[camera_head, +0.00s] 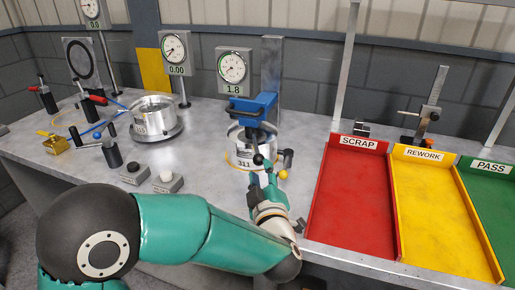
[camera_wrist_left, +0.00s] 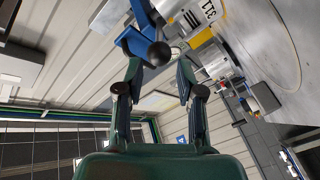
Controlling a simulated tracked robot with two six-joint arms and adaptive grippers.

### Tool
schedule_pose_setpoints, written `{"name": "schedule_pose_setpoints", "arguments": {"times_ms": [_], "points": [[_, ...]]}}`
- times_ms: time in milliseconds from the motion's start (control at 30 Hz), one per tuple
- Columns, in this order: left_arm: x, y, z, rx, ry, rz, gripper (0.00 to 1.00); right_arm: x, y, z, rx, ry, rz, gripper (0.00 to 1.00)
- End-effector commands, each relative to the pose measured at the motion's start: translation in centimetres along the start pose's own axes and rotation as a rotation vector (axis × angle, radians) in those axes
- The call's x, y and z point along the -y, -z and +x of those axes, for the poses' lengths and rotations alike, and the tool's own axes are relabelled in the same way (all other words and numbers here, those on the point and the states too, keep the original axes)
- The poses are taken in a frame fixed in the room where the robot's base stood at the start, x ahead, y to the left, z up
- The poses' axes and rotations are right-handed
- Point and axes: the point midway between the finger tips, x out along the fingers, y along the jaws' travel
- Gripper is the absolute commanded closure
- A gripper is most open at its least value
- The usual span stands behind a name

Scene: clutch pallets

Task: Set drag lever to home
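A lever with a black ball knob (camera_head: 258,160) shows at the front of the blue bracket (camera_head: 252,106) over the clutch marked 311 (camera_head: 240,153). No label marks it as the drag lever. My left gripper (camera_head: 265,172) reaches up from below, right by this knob. In the left wrist view the knob (camera_wrist_left: 159,54) lies between the two fingertips (camera_wrist_left: 159,68), which stand apart with space on both sides. I cannot tell whether either finger touches it. My forearm hides the bench in front of the clutch. My right gripper is not in view.
The dial reading 1.8 (camera_head: 232,68) stands behind. Red SCRAP (camera_head: 350,205), yellow REWORK (camera_head: 440,215) and green PASS (camera_head: 492,195) trays are at right. Another clutch (camera_head: 155,118) stands left.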

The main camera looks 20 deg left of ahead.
Motion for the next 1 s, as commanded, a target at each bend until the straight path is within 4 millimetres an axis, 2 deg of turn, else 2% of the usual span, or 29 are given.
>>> {"name": "schedule_pose_setpoints", "arguments": {"times_ms": [33,200,433,600,933,1000], "points": [[0.0,0.1,1.3,-0.002,0.004,0.001,0.63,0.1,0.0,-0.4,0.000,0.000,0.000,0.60],[-0.1,0.1,4.9,-0.001,0.002,0.002,0.63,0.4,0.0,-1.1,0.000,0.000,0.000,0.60],[-0.1,-0.1,8.6,0.002,0.000,0.001,0.63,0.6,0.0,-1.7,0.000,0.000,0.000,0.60],[-0.1,-0.1,9.9,0.002,-0.001,0.001,0.63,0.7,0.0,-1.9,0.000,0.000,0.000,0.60],[-0.1,-0.2,10.1,0.004,-0.003,0.001,0.63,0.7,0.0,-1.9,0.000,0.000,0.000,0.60],[-0.2,-0.2,10.1,0.004,-0.003,0.001,0.74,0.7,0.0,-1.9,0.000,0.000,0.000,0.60]]}}
